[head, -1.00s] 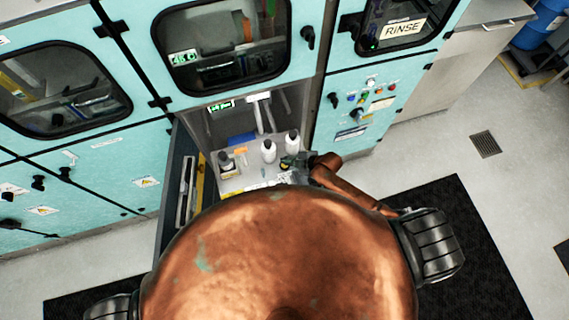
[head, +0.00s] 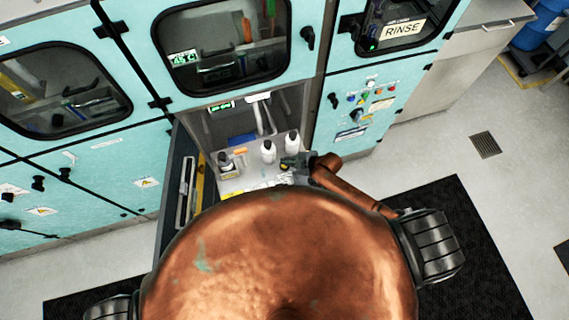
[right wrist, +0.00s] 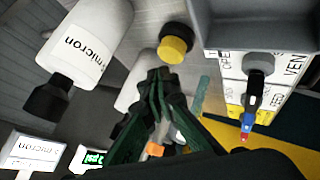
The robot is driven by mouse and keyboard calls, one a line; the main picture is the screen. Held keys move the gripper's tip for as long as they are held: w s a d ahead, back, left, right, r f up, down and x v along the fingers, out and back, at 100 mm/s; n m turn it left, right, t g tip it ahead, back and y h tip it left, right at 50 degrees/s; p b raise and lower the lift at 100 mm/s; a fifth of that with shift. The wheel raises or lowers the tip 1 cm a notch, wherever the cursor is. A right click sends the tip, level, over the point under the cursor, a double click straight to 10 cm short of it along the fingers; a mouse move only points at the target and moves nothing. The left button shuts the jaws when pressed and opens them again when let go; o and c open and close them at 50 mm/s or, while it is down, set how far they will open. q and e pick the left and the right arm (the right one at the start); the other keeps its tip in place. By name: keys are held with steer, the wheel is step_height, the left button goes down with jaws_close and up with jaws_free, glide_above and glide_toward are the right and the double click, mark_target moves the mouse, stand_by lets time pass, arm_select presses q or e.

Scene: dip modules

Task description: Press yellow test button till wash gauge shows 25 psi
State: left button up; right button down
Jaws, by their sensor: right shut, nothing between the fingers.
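The yellow test button (right wrist: 174,50) has a black collar and shows in the right wrist view, above the fingertips. My right gripper (right wrist: 158,76) has dark green fingers, shut and empty, pointing up toward the button. A small gap seems to show between the tips and the button; I cannot tell contact for sure. In the head view my right gripper (head: 295,163) is at the right side of the open bay. A green-lit display (head: 221,106) hangs in that bay; its digits are too small to read, and I cannot tell if it is the wash gauge. My left gripper is not in view.
White bottles labelled micron (right wrist: 88,42) hang close to the left of the fingers.

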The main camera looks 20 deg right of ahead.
steer(key=shift+f+b, duration=0.3)
steer(key=shift+f, duration=0.15)
steer(key=shift+f+b, duration=0.45)
steer(key=shift+f, duration=0.2)
stand_by(0.8)
steer(key=shift+r, duration=0.1)
steer(key=shift+r+p, duration=0.95)
steer(key=shift+r, duration=0.05)
step_height(320, 180, up, 5)
steer(key=p, duration=0.4)
steer(key=shift+r+p, duration=0.1)
steer(key=shift+p, duration=0.2)
